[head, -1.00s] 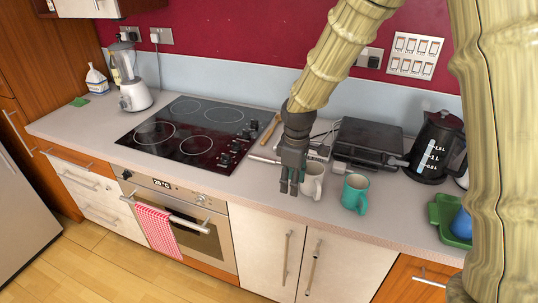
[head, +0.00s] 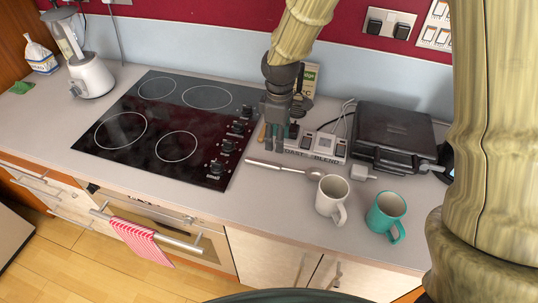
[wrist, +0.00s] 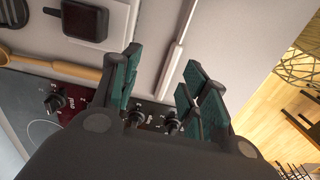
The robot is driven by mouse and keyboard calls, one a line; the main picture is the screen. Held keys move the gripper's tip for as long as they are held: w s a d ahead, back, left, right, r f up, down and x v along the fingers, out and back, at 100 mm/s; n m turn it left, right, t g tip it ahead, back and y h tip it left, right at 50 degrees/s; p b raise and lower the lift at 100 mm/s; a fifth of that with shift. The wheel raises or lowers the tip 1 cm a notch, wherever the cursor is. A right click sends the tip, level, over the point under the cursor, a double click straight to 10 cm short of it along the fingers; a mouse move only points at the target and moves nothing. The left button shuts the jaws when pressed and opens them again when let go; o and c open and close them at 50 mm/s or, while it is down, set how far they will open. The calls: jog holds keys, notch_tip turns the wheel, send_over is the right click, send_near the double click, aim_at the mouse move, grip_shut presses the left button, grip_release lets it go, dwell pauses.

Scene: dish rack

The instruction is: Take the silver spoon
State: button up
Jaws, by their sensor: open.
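The silver spoon (head: 285,168) lies on the grey counter between the hob and the white mug. Its handle points left and its bowl is beside the mug. My gripper (head: 274,147) hangs over the counter just behind the handle in the head view, fingers down and empty. In the wrist view the open fingers (wrist: 163,78) are apart, and the spoon's pale handle (wrist: 177,48) shows beyond and between them. The spoon's bowl is not clear in the wrist view.
A white mug (head: 331,198) and a teal mug (head: 385,214) stand right of the spoon. A black hob (head: 150,125) lies to the left. A black grill (head: 395,135) and a boxed appliance (head: 330,147) stand behind. A wooden utensil (wrist: 55,65) lies nearby in the wrist view.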

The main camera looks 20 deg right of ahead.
send_near(277, 164)
jog(key=s, duration=0.1)
jog(key=f, duration=0.1)
jog(key=s+f, duration=0.1)
jog(key=shift+s+d+t+p, duration=0.25)
jog(key=shift+s+t+p, duration=0.05)
jog(key=shift+p, duration=0.05)
jog(key=w+f, duration=0.1)
jog(key=f, duration=0.1)
jog(key=w+f+p, duration=0.1)
jog(key=w+f, duration=0.1)
jog(key=shift+w+a+f+p, duration=0.2)
jog(key=shift+f+p, duration=0.1)
jog(key=shift+s+f+p, duration=0.3)
jog(key=shift+f, duration=0.3)
jog(key=shift+s+f, duration=0.2)
jog(key=shift+s, duration=0.15)
jog(key=shift+s+r, duration=0.15)
jog(key=shift+s, duration=0.45)
jog(key=shift+w+f, duration=0.65)
jog(key=shift+w, duration=0.15)
jog(key=shift+c, duration=0.3)
jog(key=shift+s+r, duration=0.3)
jog(key=shift+s, duration=0.1)
grip_shut()
jog(key=shift+w+f, duration=0.15)
jog(key=shift+w, duration=0.05)
